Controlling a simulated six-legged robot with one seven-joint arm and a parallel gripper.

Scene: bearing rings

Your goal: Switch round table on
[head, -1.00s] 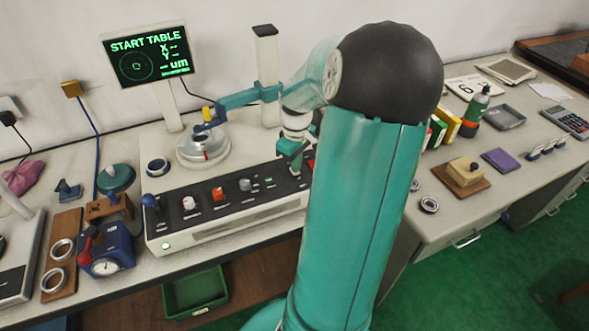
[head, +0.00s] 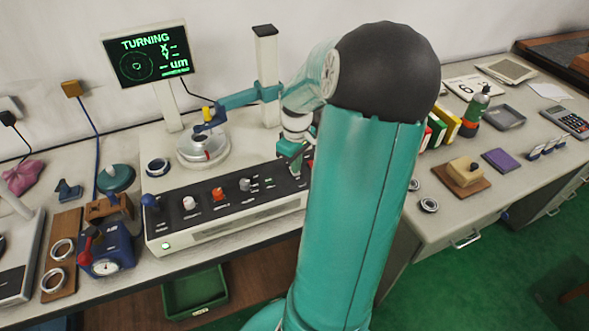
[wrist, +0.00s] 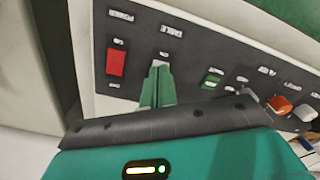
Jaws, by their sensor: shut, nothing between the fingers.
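The round table (head: 203,150) is a silvery disc on the instrument, with a blue probe arm (head: 238,100) reaching over it. The screen (head: 147,54) behind it reads TURNING. My gripper (head: 296,160) is at the right end of the black control panel (head: 225,200), partly hidden by my arm. In the wrist view my shut green fingers (wrist: 159,75) are at the panel, just below a pale label, and cover what lies under them. A red switch (wrist: 116,63) is left of the fingers and a green button (wrist: 212,79) is to the right.
A blue gauge device (head: 105,250) stands left of the panel. Books and a bottle (head: 474,110) stand to the right, beyond my arm.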

